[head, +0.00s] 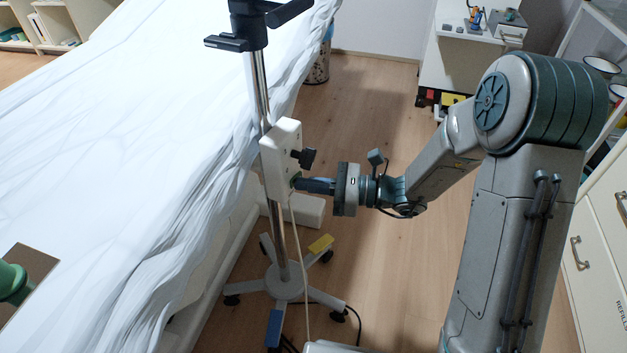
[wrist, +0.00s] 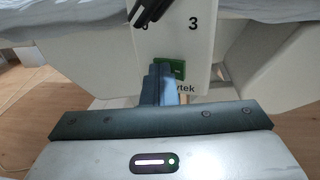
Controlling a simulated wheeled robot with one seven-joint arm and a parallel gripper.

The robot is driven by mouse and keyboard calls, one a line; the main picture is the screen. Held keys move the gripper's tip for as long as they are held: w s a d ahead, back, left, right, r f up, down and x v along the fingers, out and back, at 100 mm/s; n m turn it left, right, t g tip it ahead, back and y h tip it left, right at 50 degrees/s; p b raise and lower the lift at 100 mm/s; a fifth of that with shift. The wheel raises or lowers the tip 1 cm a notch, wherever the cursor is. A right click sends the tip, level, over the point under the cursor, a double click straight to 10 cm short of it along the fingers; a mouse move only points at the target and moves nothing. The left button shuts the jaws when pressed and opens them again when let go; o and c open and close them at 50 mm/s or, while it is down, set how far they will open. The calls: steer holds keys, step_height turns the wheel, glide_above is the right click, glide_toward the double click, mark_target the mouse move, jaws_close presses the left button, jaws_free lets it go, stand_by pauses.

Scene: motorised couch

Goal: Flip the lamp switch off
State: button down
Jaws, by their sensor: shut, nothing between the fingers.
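The white lamp control box (head: 281,160) is fixed to an upright metal pole. A black knob (head: 304,158) sticks out from its face; the wrist view shows the knob (wrist: 150,10) at the top. Below it is a small green switch (wrist: 176,66), also a sliver of green in the head view (head: 295,179). My gripper (head: 299,184) is shut and empty, its fingertips at the switch. In the wrist view the fingers (wrist: 161,72) cover the switch's left and lower part. I cannot tell whether they touch it or which way it is set.
A couch with a white sheet (head: 130,130) lies left of the pole. The pole's wheeled base (head: 285,282) stands on the wooden floor, with a cable beside it. White drawers (head: 595,225) stand at the right. Open floor (head: 390,260) lies beneath my arm.

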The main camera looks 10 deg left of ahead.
steer(key=s+d+p, duration=0.3)
steer(key=d+p, duration=0.1)
steer(key=d, duration=0.9)
steer(key=shift+d, duration=0.3)
steer(key=shift+s, duration=0.15)
steer(key=s+d+r+n+g+h+p, duration=0.2)
steer(key=s+r+n+h+p, duration=0.3)
steer(key=r+p, duration=0.35)
steer(key=s+d+r+n+g+h+p, duration=0.1)
steer(key=s+r+n+h+p, duration=0.5)
steer(key=r, duration=0.4)
steer(key=d+r+n+t+h+p, duration=0.3)
steer(key=d+r+p, duration=0.2)
steer(key=r+p, duration=0.2)
steer(key=w+d+r+n+t+h+p, duration=0.1)
steer(key=d+r+n+t+h+p, duration=0.2)
steer(key=r+p, duration=0.4)
step_height(320, 180, up, 5)
steer(key=shift+d+r+t+h+p, duration=0.2)
steer(key=shift+d+t+h+p, duration=0.25)
steer(key=shift+d, duration=0.65)
steer(key=shift+w+a, duration=0.1)
